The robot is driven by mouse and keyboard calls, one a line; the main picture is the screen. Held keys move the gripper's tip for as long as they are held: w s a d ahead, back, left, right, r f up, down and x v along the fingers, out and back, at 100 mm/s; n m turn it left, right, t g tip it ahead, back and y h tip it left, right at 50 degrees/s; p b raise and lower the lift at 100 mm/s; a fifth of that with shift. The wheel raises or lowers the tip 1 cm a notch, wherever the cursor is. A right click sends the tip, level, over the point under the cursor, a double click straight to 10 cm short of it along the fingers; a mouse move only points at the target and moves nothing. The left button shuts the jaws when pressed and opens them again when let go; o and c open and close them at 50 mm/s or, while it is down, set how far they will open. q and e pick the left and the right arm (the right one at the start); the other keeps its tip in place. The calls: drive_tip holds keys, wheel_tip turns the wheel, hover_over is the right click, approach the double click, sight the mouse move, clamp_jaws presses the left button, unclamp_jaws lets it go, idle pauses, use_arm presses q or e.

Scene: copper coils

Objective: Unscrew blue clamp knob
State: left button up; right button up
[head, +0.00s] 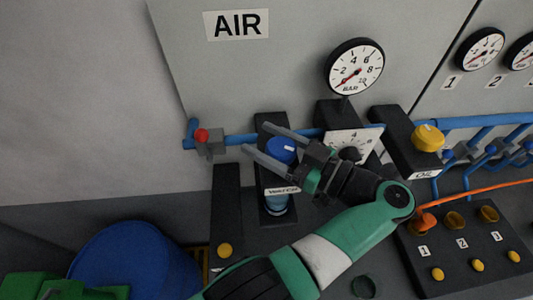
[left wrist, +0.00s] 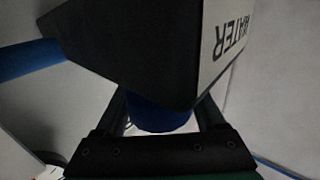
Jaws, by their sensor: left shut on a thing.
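The blue clamp knob (head: 281,150) has a white mark on its face and sits on a black unit (head: 273,207) with a white label. My left gripper (head: 254,137) reaches in from the lower right, one finger on each side of the knob, and is shut on it. In the left wrist view the knob (left wrist: 158,116) shows as a dark blue round body between the two fingers (left wrist: 162,108), below a black housing (left wrist: 140,45) with a "WATER" label. The finger contact is hard to see in the dark. My right gripper is not in view.
A blue pipe (head: 240,140) with a red-knobbed valve (head: 202,136) runs behind the gripper. A white dial (head: 352,143), a pressure gauge (head: 354,68) and a yellow knob (head: 428,138) on the "OIL" unit stand close by. A button panel (head: 455,262) is at lower right.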

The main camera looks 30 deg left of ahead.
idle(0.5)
use_arm(q)
drive_tip(key=o, duration=1.3)
drive_tip(key=shift+o, duration=0.2)
